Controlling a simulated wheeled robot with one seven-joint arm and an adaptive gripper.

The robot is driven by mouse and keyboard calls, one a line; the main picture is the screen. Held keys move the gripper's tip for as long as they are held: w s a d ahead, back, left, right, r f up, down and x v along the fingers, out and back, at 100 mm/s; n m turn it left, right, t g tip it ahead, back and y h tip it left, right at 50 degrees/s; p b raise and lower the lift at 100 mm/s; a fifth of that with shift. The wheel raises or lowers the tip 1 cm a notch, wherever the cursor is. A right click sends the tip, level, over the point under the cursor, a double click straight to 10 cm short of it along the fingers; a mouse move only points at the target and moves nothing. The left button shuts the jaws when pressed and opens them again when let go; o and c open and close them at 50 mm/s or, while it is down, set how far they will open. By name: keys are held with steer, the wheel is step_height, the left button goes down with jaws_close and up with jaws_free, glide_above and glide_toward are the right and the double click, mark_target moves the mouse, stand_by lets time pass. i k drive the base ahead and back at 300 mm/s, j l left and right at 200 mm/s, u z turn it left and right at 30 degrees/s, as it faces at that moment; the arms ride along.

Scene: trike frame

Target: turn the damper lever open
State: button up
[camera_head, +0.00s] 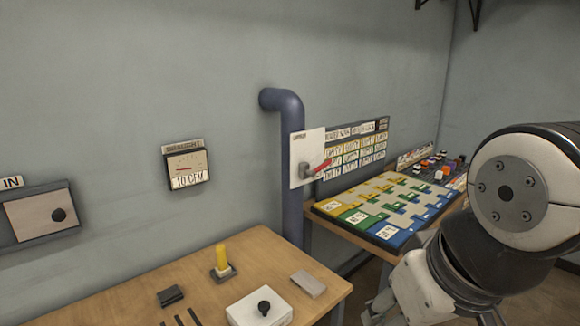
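The damper lever (321,167) has a red handle on a grey pivot, mounted on a white plate (307,145). The handle points to the right and slightly up. The plate sits on the front of a blue-grey pipe (292,200) that runs down the wall, and a small label at its top is too small to read. My arm fills the lower right, apart from the lever in the picture.
A draught gauge (187,168) reading "10 CFM" hangs on the wall. A wooden table (150,300) holds a yellow peg (222,257) and a white box with a black knob (259,308). Right of the pipe, a second table holds a coloured board (385,208) below a label panel (357,146).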

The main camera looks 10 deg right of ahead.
mark_target(311, 173)
steer(key=z, duration=0.2)
steer(key=i+l, duration=0.15)
steer(key=i, duration=0.4)
steer(key=i+l, duration=0.15)
steer(key=i, duration=0.45)
